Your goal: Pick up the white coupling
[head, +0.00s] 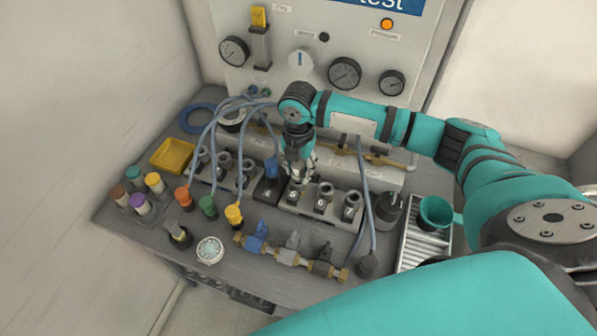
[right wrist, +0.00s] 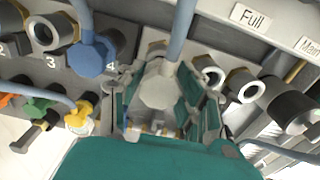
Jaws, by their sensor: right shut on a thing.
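The white coupling (right wrist: 160,88) shows in the right wrist view as a pale, faceted cap with a grey-blue hose rising from it. It sits between the fingers of my right gripper (right wrist: 156,108), which is shut on it. In the head view my right gripper (head: 299,176) points down over the row of numbered sockets, beside the blue coupling (head: 271,168). There the gripper hides most of the white coupling. I cannot tell whether the coupling is still seated in its socket. My left gripper is not in view.
Open sockets (head: 325,193) stand right of the gripper. Orange, green and yellow (head: 234,214) hose couplings stand to the front left. A brass manifold (head: 288,256) with valves lies in front. Hoses hang close around the gripper. The gauge panel (head: 320,50) rises behind.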

